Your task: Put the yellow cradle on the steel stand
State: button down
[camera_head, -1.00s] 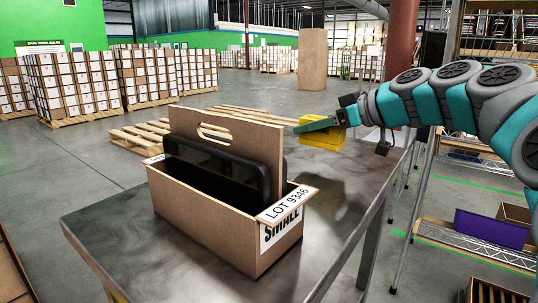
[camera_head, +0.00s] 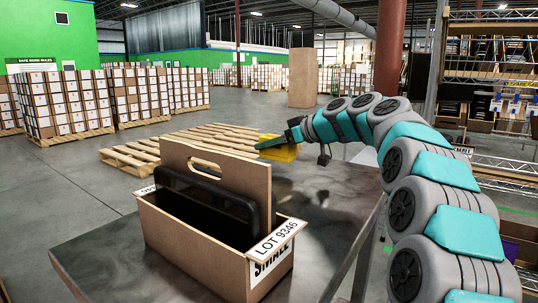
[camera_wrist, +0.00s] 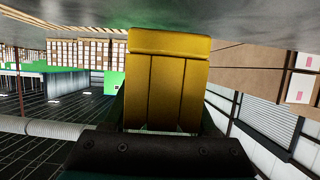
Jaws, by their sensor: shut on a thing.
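The yellow cradle (camera_head: 284,153) is in the jaws of my gripper (camera_head: 270,146), over the far right part of the metal-topped steel stand (camera_head: 110,250). I cannot tell whether the cradle touches the top or hangs just above it. In the wrist view the cradle (camera_wrist: 165,85) fills the middle, a ridged yellow block with a bar across one end. My gripper (camera_wrist: 165,128) is shut on it, a dark finger at each side. The grey stand top (camera_wrist: 60,12) lies along the upper edge of this turned-over view, near the cradle's bar end.
A brown carton carrier (camera_head: 200,245) labelled LOT 9346, with a black item (camera_head: 200,205) in it, stands on the stand left of the cradle. The stand top right of the carrier is clear. A wooden pallet (camera_head: 130,155) and stacked cartons (camera_head: 60,105) are behind.

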aim_at(293, 148)
jog(key=shift+w+a, duration=0.15)
jog(key=shift+w, duration=0.1)
jog(key=shift+f, duration=1.8)
jog(key=shift+f, duration=0.15)
jog(key=shift+c, duration=1)
grip_release()
jog(key=shift+r, duration=0.3)
jog(key=v, duration=1.2)
jog(key=shift+f+b, duration=0.15)
jog(key=shift+b, duration=0.25)
